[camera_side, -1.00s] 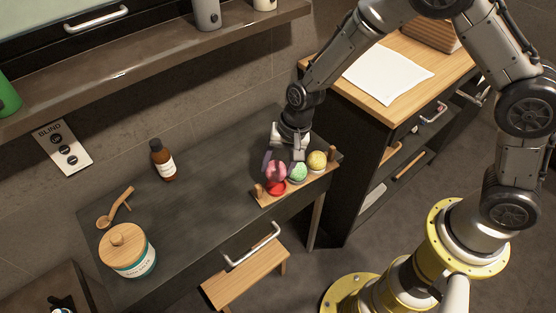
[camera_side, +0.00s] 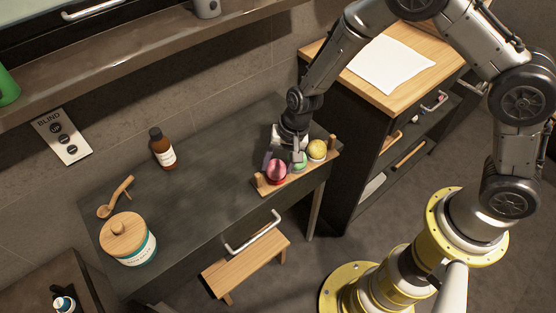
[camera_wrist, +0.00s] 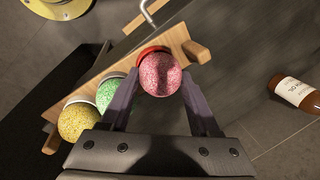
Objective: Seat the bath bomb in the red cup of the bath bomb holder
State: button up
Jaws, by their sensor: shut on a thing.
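The pink bath bomb (camera_side: 277,169) is between the fingers of my gripper (camera_side: 281,160), which is shut on it. In the wrist view the bomb (camera_wrist: 161,74) shows between the two dark fingertips (camera_wrist: 160,84). The red cup (camera_wrist: 151,51) shows as a rim at the bomb's far edge; in the side view only a thin red edge is seen beneath the bomb. The bomb appears low in the cup, but full contact is hidden. The wooden bath bomb holder (camera_side: 266,187) also carries a green bomb (camera_wrist: 111,93) and a yellow bomb (camera_wrist: 78,121).
Wooden pegs, one (camera_wrist: 198,53) near the red cup, stand at the holder's ends. The surface between is clear.

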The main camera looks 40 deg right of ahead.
jog(key=shift+f, duration=0.1)
dwell(0.3)
jog(key=o, duration=1.5)
jog(key=v, duration=1.3)
jog(key=shift+r, duration=0.4)
jog(key=s+d+r+t, duration=0.2)
jog(key=d+r, duration=0.2)
jog(key=r, duration=0.4)
jog(key=s+d+r+t, duration=0.2)
jog(key=s+d+r, duration=0.15)
jog(key=r, duration=0.45)
jog(key=s+d+n, duration=0.2)
jog(key=s, duration=0.3)
jog(key=s+d+n+h, duration=0.1)
jog(key=s+d+n, duration=0.1)
jog(key=s, duration=0.4)
jog(key=s+d+n+h, duration=0.1)
jog(key=s+d+n, duration=0.1)
jog(key=s+n, duration=0.2)
jog(key=shift+s+d+f, duration=0.15)
jog(key=shift+s+d, duration=0.1)
jog(key=shift+s, duration=0.5)
